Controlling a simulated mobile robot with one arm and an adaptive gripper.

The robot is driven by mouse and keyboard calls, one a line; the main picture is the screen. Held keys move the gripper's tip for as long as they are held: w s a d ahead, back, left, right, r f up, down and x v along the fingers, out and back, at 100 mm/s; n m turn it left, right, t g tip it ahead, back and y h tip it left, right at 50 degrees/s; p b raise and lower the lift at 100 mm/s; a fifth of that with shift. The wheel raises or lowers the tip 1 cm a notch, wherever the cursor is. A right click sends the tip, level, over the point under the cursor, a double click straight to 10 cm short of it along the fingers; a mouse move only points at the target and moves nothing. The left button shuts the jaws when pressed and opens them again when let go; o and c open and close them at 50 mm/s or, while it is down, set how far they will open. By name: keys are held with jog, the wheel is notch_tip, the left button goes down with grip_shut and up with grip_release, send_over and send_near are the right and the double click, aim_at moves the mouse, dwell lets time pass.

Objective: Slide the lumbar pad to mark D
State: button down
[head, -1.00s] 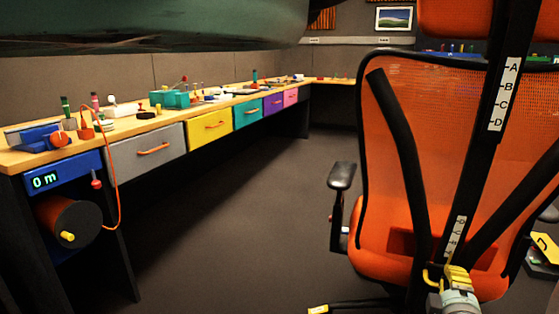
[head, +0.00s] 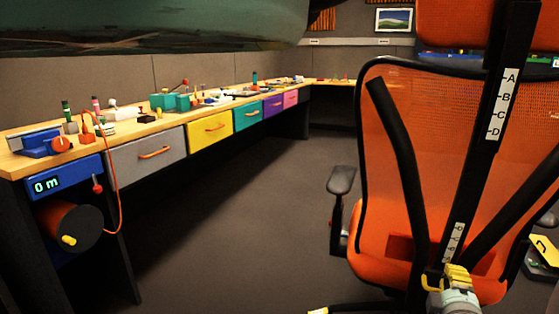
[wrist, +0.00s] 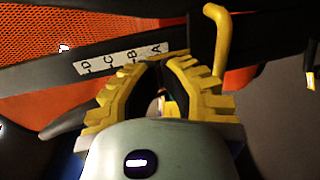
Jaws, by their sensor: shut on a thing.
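The orange mesh chair back (head: 440,150) has a black central spine with a white strip lettered A to D (head: 503,105); mark D (head: 494,134) is lowest there. A second, lower strip (head: 453,243) is too small to read. In the wrist view a strip on a black bar reads A to D, with mark D (wrist: 86,68) farthest left and A beside the fingers. My gripper (head: 457,274) is low on the spine. In the wrist view its yellow fingers (wrist: 163,80) close around a dark piece; whether this belongs to the lumbar pad I cannot tell.
A yellow bent rod (wrist: 217,40) stands beside the fingers. An armrest (head: 341,182) is left of the chair back. A workbench (head: 150,125) with coloured drawers and small items runs along the left. The grey floor (head: 245,220) between is clear.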

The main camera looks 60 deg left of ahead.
jog(key=shift+r+p, duration=1.7)
jog(key=shift+r, duration=0.25)
jog(key=shift+f, duration=0.1)
dwell(0.4)
notch_tip(320, 180, down, 3)
jog(key=b, duration=0.3)
dwell(0.3)
jog(key=v, duration=0.9)
jog(key=shift+b, duration=0.45)
